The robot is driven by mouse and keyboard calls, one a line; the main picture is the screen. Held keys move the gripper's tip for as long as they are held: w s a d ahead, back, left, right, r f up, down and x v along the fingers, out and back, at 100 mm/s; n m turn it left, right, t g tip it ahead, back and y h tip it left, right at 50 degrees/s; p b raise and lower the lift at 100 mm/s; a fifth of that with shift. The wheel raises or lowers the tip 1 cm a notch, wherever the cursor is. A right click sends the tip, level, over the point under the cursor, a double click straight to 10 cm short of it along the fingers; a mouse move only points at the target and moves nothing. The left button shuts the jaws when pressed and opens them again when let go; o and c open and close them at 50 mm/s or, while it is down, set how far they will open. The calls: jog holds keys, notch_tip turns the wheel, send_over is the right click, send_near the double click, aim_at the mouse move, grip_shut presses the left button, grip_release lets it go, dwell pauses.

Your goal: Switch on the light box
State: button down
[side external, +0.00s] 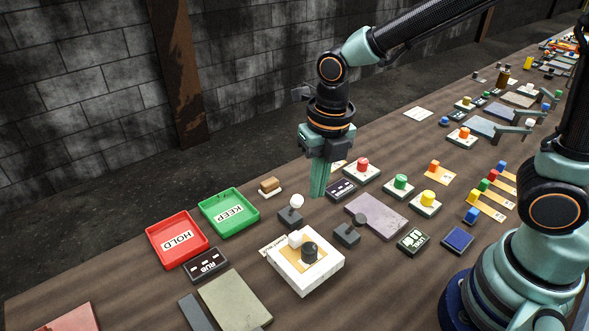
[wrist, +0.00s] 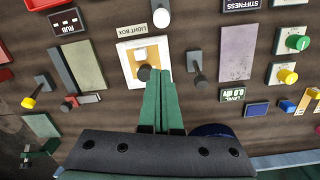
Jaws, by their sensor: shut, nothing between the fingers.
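The light box (side external: 322,279) is a white square block with an orange-tan top plate, a white block and a black round knob (side external: 309,251) on it. It also shows in the wrist view (wrist: 126,70), beside a "LIGHT BOX" label (wrist: 145,30). A lever with a white ball (side external: 296,201) stands beside the box, its ball also in the wrist view (wrist: 162,17). A dark lever (side external: 349,233) stands on the box's other side. My gripper (side external: 317,194) is shut and empty, pointing down above the table. In the wrist view its fingertips (wrist: 158,73) appear just right of the black knob.
A red HOLD tray (side external: 156,259) and a green KEEP tray (side external: 207,223) lie at left. A mauve plate (side external: 377,216) and red, green and yellow buttons lie at right. A grey-green plate (side external: 235,300) lies in front. Bare table separates these things.

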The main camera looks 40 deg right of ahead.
aim_at(295, 208)
jog(key=f, duration=0.9)
jog(key=shift+w+a+f, duration=0.2)
jog(key=shift+a+f, duration=0.15)
jog(key=shift+a, duration=0.05)
jog(key=shift+w+d+r, duration=0.2)
jog(key=shift+w+r, duration=0.1)
jog(key=shift+w, duration=0.35)
jog(key=shift+w+d+r, duration=0.15)
jog(key=shift+w+r, duration=0.15)
jog(key=shift+w, duration=0.3)
jog(key=shift+w+d+r, duration=0.2)
jog(key=shift+w+r, duration=0.05)
jog(key=shift+w, duration=0.35)
